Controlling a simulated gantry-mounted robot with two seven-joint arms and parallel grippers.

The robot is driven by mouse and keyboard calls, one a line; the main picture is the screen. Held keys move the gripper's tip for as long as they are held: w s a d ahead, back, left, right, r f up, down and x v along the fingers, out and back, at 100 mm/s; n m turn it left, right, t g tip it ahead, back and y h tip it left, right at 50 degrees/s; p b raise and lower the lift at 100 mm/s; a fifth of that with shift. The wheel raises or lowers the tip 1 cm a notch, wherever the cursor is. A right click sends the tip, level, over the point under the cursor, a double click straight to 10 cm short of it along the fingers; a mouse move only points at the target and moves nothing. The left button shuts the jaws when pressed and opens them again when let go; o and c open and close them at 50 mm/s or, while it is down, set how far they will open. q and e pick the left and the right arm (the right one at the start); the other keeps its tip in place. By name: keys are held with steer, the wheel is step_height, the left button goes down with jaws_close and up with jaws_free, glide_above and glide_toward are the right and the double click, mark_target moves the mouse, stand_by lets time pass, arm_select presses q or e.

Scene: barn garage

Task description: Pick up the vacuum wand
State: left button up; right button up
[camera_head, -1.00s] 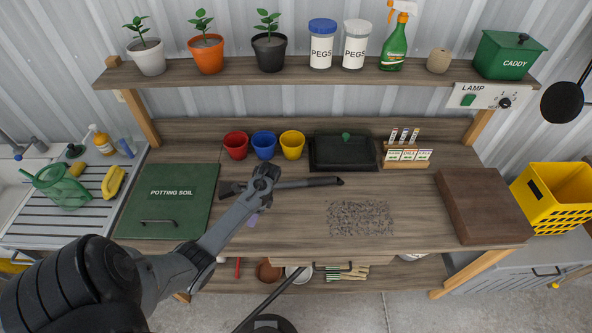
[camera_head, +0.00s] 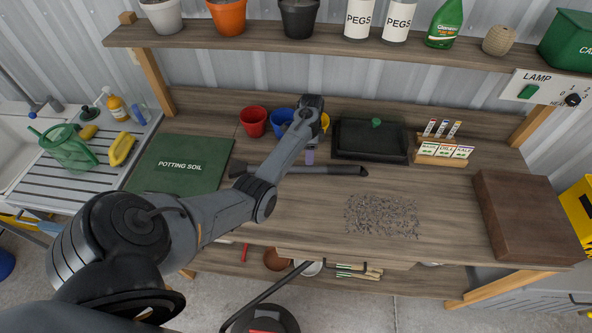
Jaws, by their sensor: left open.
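The vacuum wand (camera_head: 338,170) is a dark grey tube lying crosswise on the wooden bench (camera_head: 300,215). My left arm reaches across part of the wand from the lower left. My right gripper is not in view.
Behind the wand stand a red cup (camera_head: 254,122), a blue cup (camera_head: 281,121), a black tray (camera_head: 370,157) and a seed-packet rack (camera_head: 441,160). Loose grit (camera_head: 382,215) lies in front, right. A shelf (camera_head: 300,44) overhangs the back.

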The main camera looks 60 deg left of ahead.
arm_select(q)
steer(key=shift+s+d+f, duration=0.1)
steer(key=shift+f, duration=0.6)
steer(key=shift+s+d+f, duration=0.1)
steer(key=shift+s+f, duration=0.05)
steer(key=shift+f, duration=0.55)
steer(key=shift+s+d+f, duration=0.1)
steer(key=shift+d+f, duration=0.05)
steer(key=shift+f, duration=0.6)
steer(key=shift+s+d+f, duration=0.1)
steer(key=shift+s+f, duration=0.05)
steer(key=shift+f, duration=0.55)
jaws_close()
steer(key=shift+r, duration=0.2)
step_height(320, 180, up, 28)
steer(key=p, duration=1.7)
